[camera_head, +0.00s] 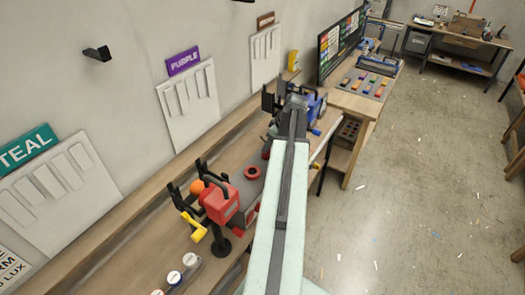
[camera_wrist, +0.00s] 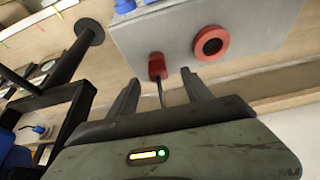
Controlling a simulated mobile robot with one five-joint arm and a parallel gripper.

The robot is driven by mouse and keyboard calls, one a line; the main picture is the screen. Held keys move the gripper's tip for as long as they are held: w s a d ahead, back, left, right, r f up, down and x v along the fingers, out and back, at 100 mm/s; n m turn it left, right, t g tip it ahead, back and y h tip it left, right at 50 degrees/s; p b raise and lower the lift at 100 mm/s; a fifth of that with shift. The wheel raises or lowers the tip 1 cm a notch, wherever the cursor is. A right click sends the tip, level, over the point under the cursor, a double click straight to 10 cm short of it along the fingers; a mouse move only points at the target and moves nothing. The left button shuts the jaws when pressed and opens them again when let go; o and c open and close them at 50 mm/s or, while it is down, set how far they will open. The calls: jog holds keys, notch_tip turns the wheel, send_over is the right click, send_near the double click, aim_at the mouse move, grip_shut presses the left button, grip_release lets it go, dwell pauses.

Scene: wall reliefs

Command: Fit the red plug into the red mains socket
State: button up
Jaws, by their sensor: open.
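In the wrist view, a small red plug (camera_wrist: 157,66) sits at the lower edge of a grey box (camera_wrist: 178,38). A thin dark lead runs from it down between my fingers. A red round socket (camera_wrist: 211,43) with a dark centre is on the same box, to the right of the plug. My gripper (camera_wrist: 160,86) is open and empty, its fingertips just short of the plug, one to each side.
A red device (camera_head: 220,203) with an orange ball (camera_head: 197,187) and yellow handle stands on the bench (camera_head: 150,225). A blue machine (camera_head: 313,105) is beyond my arm. White panels (camera_head: 187,103) hang on the wall.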

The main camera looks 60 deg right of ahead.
jog(key=b+x, duration=0.2)
jog(key=shift+f, duration=0.4)
jog(key=shift+w, duration=0.15)
jog(key=b+x, duration=0.4)
jog(key=x, duration=0.1)
jog(key=shift+d+f+b, duration=0.1)
jog(key=shift+d+b, duration=0.15)
jog(key=shift+b, duration=0.1)
jog(key=shift+r, duration=0.2)
grip_shut()
jog(key=shift+r+p, duration=0.1)
jog(key=shift+p, duration=0.2)
